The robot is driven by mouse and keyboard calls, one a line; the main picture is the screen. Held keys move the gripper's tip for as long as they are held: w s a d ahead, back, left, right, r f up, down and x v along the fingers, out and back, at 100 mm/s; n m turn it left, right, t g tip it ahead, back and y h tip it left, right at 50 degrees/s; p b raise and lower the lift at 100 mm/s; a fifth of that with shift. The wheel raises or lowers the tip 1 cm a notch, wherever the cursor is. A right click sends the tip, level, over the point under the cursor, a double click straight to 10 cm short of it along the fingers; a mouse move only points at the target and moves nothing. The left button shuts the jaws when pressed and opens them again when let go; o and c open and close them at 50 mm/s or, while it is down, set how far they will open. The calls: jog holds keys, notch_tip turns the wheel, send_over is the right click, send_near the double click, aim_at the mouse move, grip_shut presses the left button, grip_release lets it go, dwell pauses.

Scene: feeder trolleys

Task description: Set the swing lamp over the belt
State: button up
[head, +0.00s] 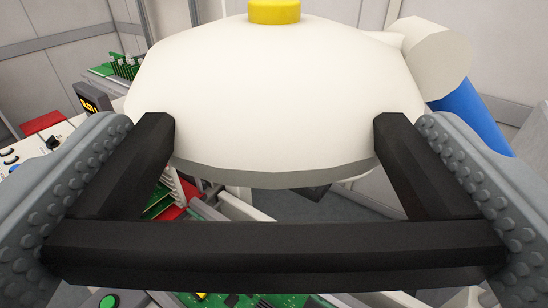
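The swing lamp's broad white head (270,95) fills the upper middle of the view, with a yellow cap on top. A white joint and a blue arm (470,112) are at its right. A black U-shaped handle (275,248) stands out from the lamp towards me. My gripper (273,150) has its grey studded pads against the handle's two sides, shut on it. The belt cannot be made out clearly; the lamp and handle hide much of what lies below.
Green circuit boards (265,300) show below the handle, with a green button (108,301) at the lower left. At the left are a small dark display (92,98), a red block (43,122) and more boards (122,66). Pale panelled walls stand behind.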

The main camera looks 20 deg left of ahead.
jog(key=shift+o, duration=0.6)
jog(key=shift+s, duration=0.1)
jog(key=v, duration=1.1)
jog(key=shift+s, duration=0.35)
jog(key=shift+d+f, duration=0.1)
jog(key=shift+d, duration=0.05)
